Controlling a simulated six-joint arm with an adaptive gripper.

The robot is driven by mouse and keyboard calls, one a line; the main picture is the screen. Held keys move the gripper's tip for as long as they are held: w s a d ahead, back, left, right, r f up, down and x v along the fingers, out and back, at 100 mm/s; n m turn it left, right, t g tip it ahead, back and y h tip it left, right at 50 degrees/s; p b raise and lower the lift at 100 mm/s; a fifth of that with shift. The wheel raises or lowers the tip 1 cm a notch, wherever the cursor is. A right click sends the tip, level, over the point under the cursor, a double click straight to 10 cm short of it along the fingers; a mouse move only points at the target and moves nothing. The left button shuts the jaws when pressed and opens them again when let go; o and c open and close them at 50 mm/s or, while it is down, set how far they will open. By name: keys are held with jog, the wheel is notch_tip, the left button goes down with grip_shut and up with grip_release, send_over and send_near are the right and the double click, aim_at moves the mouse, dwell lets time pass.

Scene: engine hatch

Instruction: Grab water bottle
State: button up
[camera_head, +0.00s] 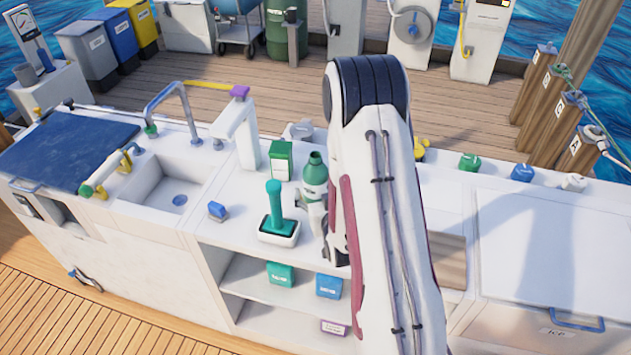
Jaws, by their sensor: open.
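A green bottle (315,170) with a darker cap stands upright on the white counter, just left of my arm. My gripper (318,212) is at the bottle's lower part, partly hidden behind my own arm. The jaws are open. I cannot tell whether the fingers are around the bottle or only beside it, or whether they touch it. The bottle's lower end is hidden by the gripper.
A green box (281,160) stands close behind-left of the bottle. A teal-handled brush in a white holder (279,233) stands front-left. A sink (172,196) and faucet (170,100) are left. Shelves (255,285) lie below. A white lid (555,250) is right.

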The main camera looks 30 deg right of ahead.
aim_at(316, 182)
jog(key=shift+w, duration=0.1)
jog(key=shift+r+x, duration=0.2)
jog(key=shift+x, duration=2.35)
jog(key=shift+d, duration=0.1)
jog(key=c, duration=1.5)
